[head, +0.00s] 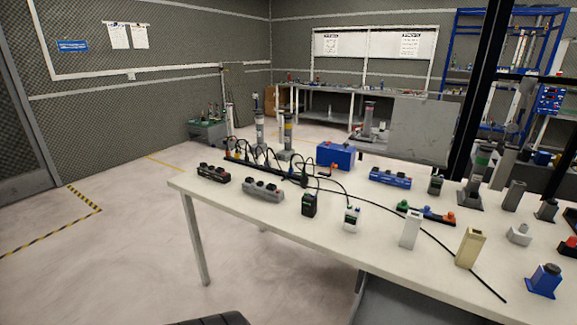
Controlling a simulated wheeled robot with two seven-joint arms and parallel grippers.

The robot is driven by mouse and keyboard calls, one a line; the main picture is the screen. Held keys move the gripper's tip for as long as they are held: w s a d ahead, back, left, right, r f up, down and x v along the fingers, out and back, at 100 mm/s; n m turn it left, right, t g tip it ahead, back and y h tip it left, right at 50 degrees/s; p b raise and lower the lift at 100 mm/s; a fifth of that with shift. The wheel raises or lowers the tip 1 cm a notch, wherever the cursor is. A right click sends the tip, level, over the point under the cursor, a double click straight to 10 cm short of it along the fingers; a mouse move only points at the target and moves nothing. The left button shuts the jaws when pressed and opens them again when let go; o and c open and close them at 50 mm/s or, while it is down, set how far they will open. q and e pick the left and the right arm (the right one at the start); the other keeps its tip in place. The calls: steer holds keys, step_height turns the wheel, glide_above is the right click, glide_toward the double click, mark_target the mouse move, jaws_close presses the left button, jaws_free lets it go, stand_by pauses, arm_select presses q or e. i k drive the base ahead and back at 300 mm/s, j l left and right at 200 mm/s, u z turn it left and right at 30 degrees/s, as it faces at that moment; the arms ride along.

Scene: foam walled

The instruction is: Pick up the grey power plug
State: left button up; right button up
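A long pale table (240,212) holds many electrical parts. A small light grey piece shaped like a plug (519,235) lies near the right end. A dark grey piece (546,210) stands behind it, and a taller grey block (513,196) stands to the left of that. Which of these is the grey power plug I cannot tell for certain at this size. Neither of my grippers is in view.
Around the light grey piece stand a beige block (470,247), a white block (411,229) and a blue unit (544,281). A black cable crosses the table. A dark upright post (484,90) rises at the right. The floor left of the table is clear.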

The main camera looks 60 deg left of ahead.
mark_target(266, 166)
steer(key=u, duration=2.2)
steer(key=z, duration=0.75)
steer(key=j+z, duration=0.4)
steer(key=j, duration=0.2)
steer(key=j+z, duration=0.45)
steer(key=j, duration=0.15)
steer(key=k+j+z, duration=0.1)
steer(key=j+z, duration=0.3)
steer(key=j, duration=0.15)
